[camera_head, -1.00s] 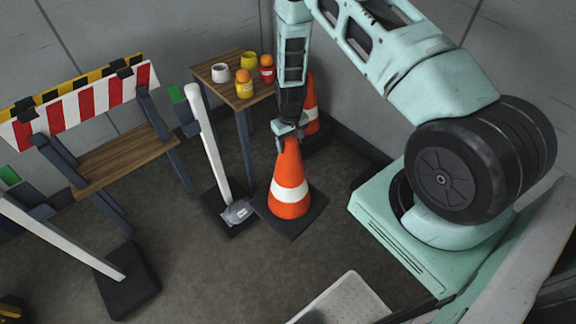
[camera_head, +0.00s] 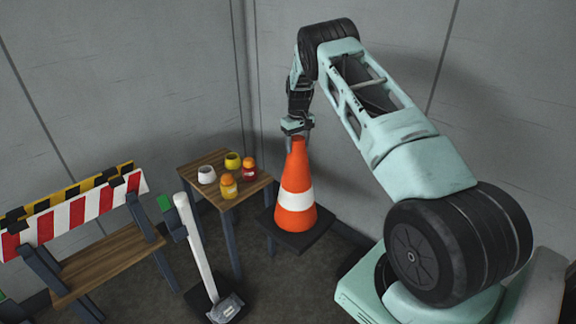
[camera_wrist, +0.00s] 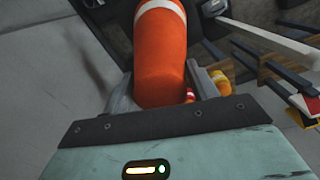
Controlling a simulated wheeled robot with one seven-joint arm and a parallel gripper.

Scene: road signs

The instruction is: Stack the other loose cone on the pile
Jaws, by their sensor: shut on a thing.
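An orange traffic cone (camera_head: 295,190) with a white band and a black square base hangs from my gripper (camera_head: 297,132), which is shut on its tip. The cone looks upright and raised off the floor, to the right of the small wooden table. In the wrist view the orange cone (camera_wrist: 160,60) sits between the fingers and runs away from the camera. The second cone, or pile, is not clearly visible in the head view; the held cone and its base cover the area behind.
A red-and-white striped barrier (camera_head: 75,215) is at the far left. Grey walls close the corner behind.

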